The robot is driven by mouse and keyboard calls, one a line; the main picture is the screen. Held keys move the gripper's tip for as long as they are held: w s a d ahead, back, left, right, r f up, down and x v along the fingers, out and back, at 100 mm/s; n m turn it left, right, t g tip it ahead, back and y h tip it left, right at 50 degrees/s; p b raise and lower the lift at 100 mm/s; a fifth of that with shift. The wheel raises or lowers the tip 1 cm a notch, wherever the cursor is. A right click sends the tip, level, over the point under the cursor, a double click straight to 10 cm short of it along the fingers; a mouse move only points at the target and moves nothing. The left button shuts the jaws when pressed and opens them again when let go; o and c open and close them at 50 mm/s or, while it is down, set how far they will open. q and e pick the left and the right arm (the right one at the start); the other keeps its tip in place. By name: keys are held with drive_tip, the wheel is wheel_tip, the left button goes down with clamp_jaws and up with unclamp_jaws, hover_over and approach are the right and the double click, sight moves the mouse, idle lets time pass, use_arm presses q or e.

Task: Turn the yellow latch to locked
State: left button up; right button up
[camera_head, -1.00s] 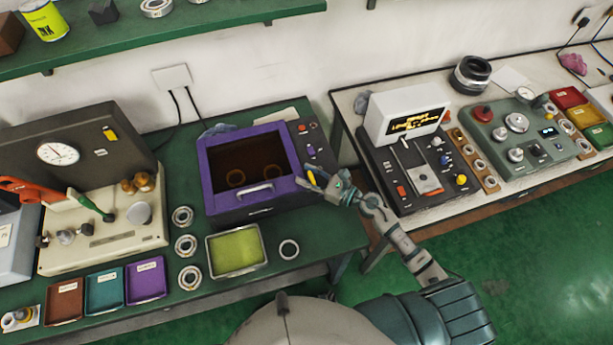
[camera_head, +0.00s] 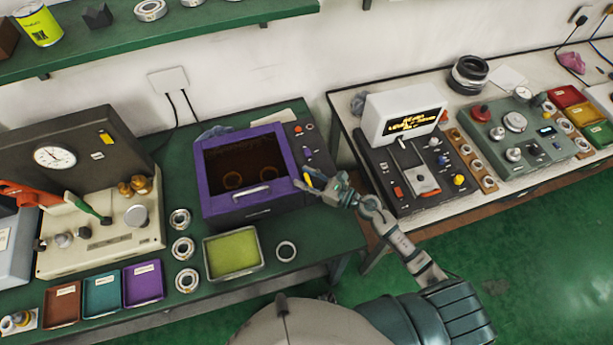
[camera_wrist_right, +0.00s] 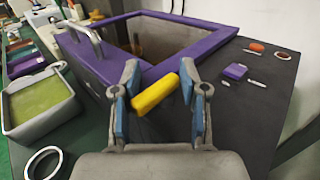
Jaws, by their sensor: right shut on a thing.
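The yellow latch (camera_wrist_right: 155,94) is a short rounded handle at the front right edge of the purple-framed oven (camera_head: 205,180). In the right wrist view it lies tilted between the blue-padded fingers of my right gripper (camera_wrist_right: 158,98). In the head view the latch (camera_head: 309,181) is a small yellow piece beside the gripper (camera_head: 311,183). My right gripper is shut on the latch. My left gripper is not in view.
The oven's door handle (camera_wrist_right: 84,36) and dark control panel (camera_wrist_right: 255,75) flank the latch. A green-filled tray (camera_head: 233,253) and several bearing rings (camera_head: 286,250) lie on the bench in front. A black control unit (camera_head: 412,172) stands to the right.

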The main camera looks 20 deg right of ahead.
drive_tip(key=shift+s+a+f, duration=0.25)
drive_tip(key=shift+s+a, duration=0.1)
idle(0.4)
drive_tip(key=o, duration=1.4)
drive_tip(key=shift+s+r, duration=0.1)
drive_tip(key=shift+o, duration=0.2)
drive_tip(key=shift+r, duration=0.15)
drive_tip(key=shift+d, duration=0.25)
drive_tip(key=v, duration=1.1)
drive_tip(key=shift+s+d, duration=0.15)
drive_tip(key=shift+s, duration=0.05)
